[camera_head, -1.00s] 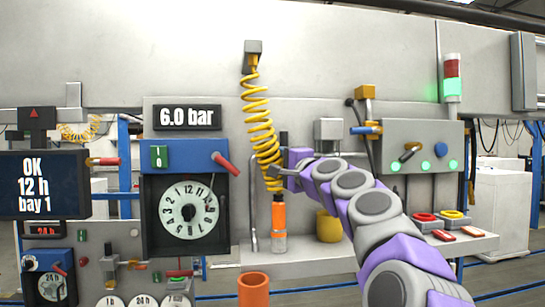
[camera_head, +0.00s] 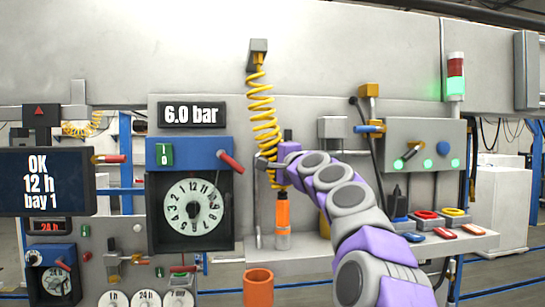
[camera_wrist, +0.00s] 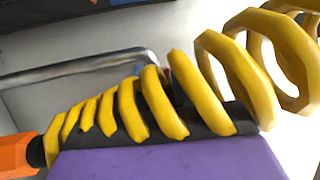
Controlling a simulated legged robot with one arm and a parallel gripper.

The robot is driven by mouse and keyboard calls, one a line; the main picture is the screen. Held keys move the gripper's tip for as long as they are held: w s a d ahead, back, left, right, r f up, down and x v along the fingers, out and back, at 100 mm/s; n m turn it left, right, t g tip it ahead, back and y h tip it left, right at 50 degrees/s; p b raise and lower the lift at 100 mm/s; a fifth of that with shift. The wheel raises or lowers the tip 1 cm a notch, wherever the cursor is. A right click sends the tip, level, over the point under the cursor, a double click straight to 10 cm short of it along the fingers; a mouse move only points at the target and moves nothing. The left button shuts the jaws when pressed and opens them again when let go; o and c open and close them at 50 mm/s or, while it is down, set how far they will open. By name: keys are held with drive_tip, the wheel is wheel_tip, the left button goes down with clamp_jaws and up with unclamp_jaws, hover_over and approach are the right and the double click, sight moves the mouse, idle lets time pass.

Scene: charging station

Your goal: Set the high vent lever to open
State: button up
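No readable label marks the high vent lever, so I cannot tell which lever it is. A blue-handled lever (camera_head: 368,129) lies roughly level below a yellow block on the right. A red-handled lever (camera_head: 230,162) slants down to the right on the blue timer box. Another red-handled lever (camera_head: 108,159) lies level beside the left display. My gripper (camera_head: 262,163) is at the yellow coiled hose (camera_head: 263,120), left of the blue-handled lever. In the wrist view, the coils (camera_wrist: 135,108) cover much of a dark part above my purple gripper body (camera_wrist: 170,160); its finger opening is unclear.
An orange tool (camera_head: 282,217) hangs below the coil; its end shows in the wrist view (camera_wrist: 18,156). A grey control panel (camera_head: 425,132) is at the right, above a shelf (camera_head: 475,243) with coloured rings. An orange cup (camera_head: 257,287) is low in front.

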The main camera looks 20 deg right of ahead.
drive_tip(key=shift+a, duration=0.4)
drive_tip(key=shift+c, duration=1.4)
clamp_jaws()
drive_tip(key=shift+d, duration=0.1)
drive_tip(key=shift+d, duration=0.1)
